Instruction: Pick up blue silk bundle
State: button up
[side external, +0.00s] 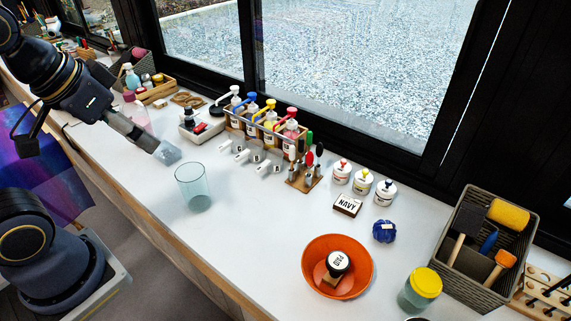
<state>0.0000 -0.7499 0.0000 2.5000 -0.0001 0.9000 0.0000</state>
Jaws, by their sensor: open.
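The blue silk bundle (384,231) is a small dark-blue crumpled ball on the white worktop, right of centre. It lies just right of a small box marked NAVY and above the orange bowl. My gripper (166,152) is at the upper left, above the worktop, far to the left of the bundle. A pale, translucent block-like shape shows at its tip; I cannot tell whether it is a part of the fingers. The gripper is open, and nothing is clearly held in it.
An empty clear glass (193,188) stands just below my gripper. The orange bowl (318,245) holds a dark-lidded jar. Close to the bundle are the NAVY box (347,206), several small pots, a yellow-lidded jar (421,288) and a grey basket (470,265). A bottle rack stands by the window.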

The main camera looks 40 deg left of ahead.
jog(key=w+d+r+m+t, duration=0.2)
jog(key=w+d+r+m, duration=0.15)
jog(key=w+r, duration=0.6)
jog(key=m+g+h, duration=0.3)
jog(key=m+g, duration=0.2)
jog(key=m, duration=0.2)
send_over(381, 225)
jog(key=s+a, duration=0.4)
notch_tip(381, 225, down, 23)
jog(key=x, duration=1)
jog(key=shift+d, duration=0.15)
jog(key=x, duration=0.6)
jog(key=shift+w, duration=0.35)
jog(key=shift+h, duration=0.3)
jog(key=c, duration=1.2)
